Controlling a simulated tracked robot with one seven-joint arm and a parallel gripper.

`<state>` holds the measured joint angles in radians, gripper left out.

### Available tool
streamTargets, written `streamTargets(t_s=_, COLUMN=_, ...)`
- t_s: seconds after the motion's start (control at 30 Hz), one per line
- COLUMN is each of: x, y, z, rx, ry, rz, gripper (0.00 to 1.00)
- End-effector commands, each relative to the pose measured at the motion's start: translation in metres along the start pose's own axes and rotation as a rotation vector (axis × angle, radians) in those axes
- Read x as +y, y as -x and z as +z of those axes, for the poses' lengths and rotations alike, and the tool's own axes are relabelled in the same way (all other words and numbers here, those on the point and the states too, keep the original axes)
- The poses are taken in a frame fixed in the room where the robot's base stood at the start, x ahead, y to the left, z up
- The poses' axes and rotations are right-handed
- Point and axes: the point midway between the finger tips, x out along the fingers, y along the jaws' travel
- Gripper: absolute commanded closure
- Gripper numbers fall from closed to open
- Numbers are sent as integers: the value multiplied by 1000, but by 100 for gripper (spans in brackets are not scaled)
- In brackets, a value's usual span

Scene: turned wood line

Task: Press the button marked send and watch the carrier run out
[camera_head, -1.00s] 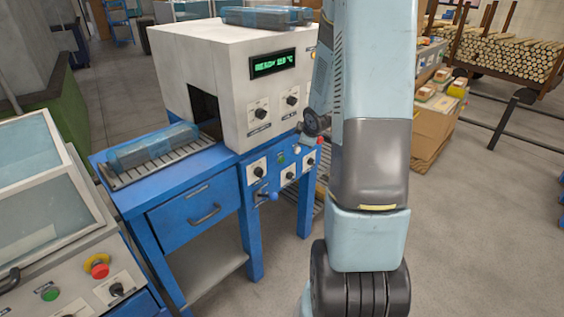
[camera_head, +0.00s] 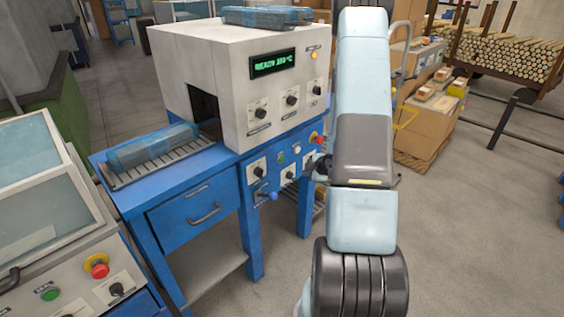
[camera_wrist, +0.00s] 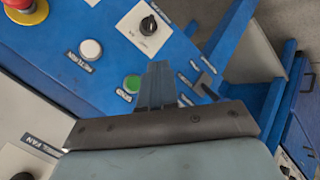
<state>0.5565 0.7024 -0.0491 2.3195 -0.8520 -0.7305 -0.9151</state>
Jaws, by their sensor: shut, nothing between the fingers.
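A blue control panel (camera_head: 272,172) under a grey machine (camera_head: 190,65) carries a green button (camera_head: 281,158), a white button (camera_head: 297,149) and a red stop knob (camera_head: 315,139). A translucent blue box (camera_head: 152,148), possibly the carrier, lies on rollers before the machine's opening.
The machine's display (camera_head: 273,63) glows green and seems to read READY. Selector knobs and a blue-handled lever (camera_head: 268,196) are on the bench front. Another blue box (camera_head: 267,17) lies on top. A sloped console (camera_head: 70,245) stands left; cardboard boxes (camera_head: 425,125) stand right.

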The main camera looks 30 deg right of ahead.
Motion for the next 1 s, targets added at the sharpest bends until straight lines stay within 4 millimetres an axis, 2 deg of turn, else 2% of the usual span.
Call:
streamTargets(t_s=0.27, x=6, y=-8, z=-6, rx=0, ry=0, rz=0, gripper=100)
streamTargets(t_s=0.7, x=32, y=-44, z=-32, rx=0, ry=0, rz=0, gripper=100)
streamTargets(t_s=1.0, x=43, y=-59, z=-42, rx=-2, ry=-1, rz=0, gripper=100)
